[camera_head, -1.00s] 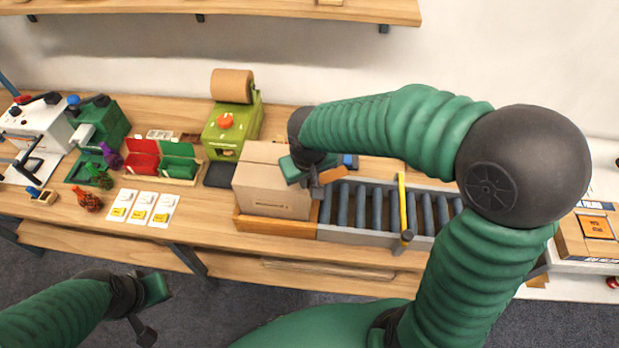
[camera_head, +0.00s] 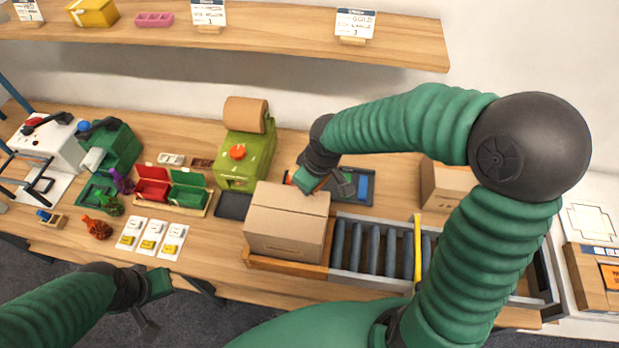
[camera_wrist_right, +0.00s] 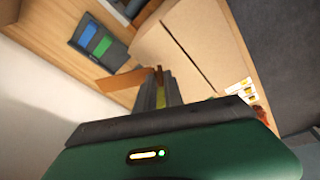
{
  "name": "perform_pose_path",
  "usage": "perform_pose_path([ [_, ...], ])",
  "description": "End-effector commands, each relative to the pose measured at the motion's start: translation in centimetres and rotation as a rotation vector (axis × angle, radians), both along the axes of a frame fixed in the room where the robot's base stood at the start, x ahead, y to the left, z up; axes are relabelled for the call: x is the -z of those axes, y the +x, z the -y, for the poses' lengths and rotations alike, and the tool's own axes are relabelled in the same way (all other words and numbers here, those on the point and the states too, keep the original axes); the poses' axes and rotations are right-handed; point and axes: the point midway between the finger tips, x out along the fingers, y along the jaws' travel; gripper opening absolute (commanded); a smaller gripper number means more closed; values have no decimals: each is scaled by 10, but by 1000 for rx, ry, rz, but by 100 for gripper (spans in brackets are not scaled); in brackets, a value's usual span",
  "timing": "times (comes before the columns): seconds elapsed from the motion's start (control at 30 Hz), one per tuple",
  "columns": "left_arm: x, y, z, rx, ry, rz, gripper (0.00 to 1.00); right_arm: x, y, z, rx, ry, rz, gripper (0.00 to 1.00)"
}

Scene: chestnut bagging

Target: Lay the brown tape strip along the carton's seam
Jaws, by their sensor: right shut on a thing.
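The closed brown carton (camera_head: 286,231) stands at the left end of the roller conveyor. Its top seam (camera_wrist_right: 188,62) shows as a line between two flaps in the right wrist view. My right gripper (camera_head: 330,183) is just behind the carton's top, at its far edge. It is shut on the brown tape strip (camera_wrist_right: 120,81), which sticks out to one side of the fingers in the right wrist view. In the head view the strip is mostly hidden by the gripper. My left gripper (camera_head: 148,306) hangs in front of the table, away from the carton; its finger gap is unclear.
The green tape machine (camera_head: 247,160) stands behind the carton to the left. A dark tray with blue and green blocks (camera_head: 362,187) lies behind the conveyor (camera_head: 376,250). A yellow bar (camera_head: 418,248) crosses the rollers. Another carton (camera_head: 443,184) stands at the back right.

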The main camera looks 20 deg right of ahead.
Motion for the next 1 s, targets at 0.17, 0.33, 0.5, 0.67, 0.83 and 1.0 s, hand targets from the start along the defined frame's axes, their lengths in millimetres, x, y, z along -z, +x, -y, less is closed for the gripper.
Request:
perform_pose_path([
  [0.17, -27, 0, 0, 0, 0, 0, 0, -11, 2, -1, -193, 7, -6, 0],
  [0.33, -61, 0, 0, 0, 0, 0, 0, -23, 2, -5, -492, 12, -11, 0],
  [0.5, -98, 0, 0, 0, 0, 0, 0, -32, -2, -10, -870, 13, -17, 0],
  [0.67, -136, 0, 0, 0, 0, 0, 0, -39, -9, -15, -1260, 12, -28, 0],
  [0.83, -175, 0, 0, 0, 0, 0, 0, -43, -20, -22, -1687, 5, -40, 0],
  [1.0, -197, 0, 0, 0, 0, 0, 0, -40, -30, -24, -1987, -5, -51, 0],
])
